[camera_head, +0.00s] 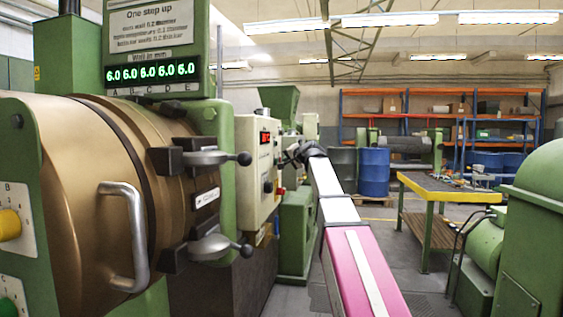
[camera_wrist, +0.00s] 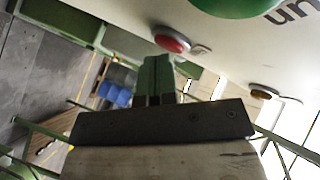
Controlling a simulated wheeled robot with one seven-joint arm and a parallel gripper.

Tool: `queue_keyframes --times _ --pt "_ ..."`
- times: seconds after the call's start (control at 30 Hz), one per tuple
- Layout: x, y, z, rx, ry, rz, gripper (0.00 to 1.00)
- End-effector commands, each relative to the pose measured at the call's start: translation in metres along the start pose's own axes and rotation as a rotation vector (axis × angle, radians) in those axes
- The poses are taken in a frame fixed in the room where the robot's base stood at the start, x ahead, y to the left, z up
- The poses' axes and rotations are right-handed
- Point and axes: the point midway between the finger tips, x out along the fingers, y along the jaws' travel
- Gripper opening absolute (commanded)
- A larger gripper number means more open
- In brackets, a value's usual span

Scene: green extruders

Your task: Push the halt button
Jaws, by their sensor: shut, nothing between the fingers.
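A red button (camera_wrist: 172,39) with a pale ring sits on a light panel in the wrist view. No label reading "halt" is legible there. My gripper (camera_wrist: 158,65) is shut and empty, its fingertips just below the red button in the picture. I cannot tell whether they touch it. In the head view my gripper (camera_head: 297,152) is beside the cream control box (camera_head: 257,170), which has a red display (camera_head: 265,137). My arm hides part of the view to the right of the box.
A large green button (camera_wrist: 236,5), beside partly cut lettering "un", and an amber button (camera_wrist: 263,92) share the panel. In the head view, clamp handles (camera_head: 212,158) and a grey grab handle (camera_head: 136,235) protrude at left. A workbench (camera_head: 450,188) and blue drums (camera_head: 374,172) stand right.

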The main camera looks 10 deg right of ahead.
Motion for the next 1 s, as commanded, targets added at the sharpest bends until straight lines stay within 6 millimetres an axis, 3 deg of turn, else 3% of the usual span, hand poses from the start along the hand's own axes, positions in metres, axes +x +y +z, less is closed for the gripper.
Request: queue_keyframes --times 1.0 --pt "-0.024 0.017 -0.017 0.000 0.001 0.001 0.00"
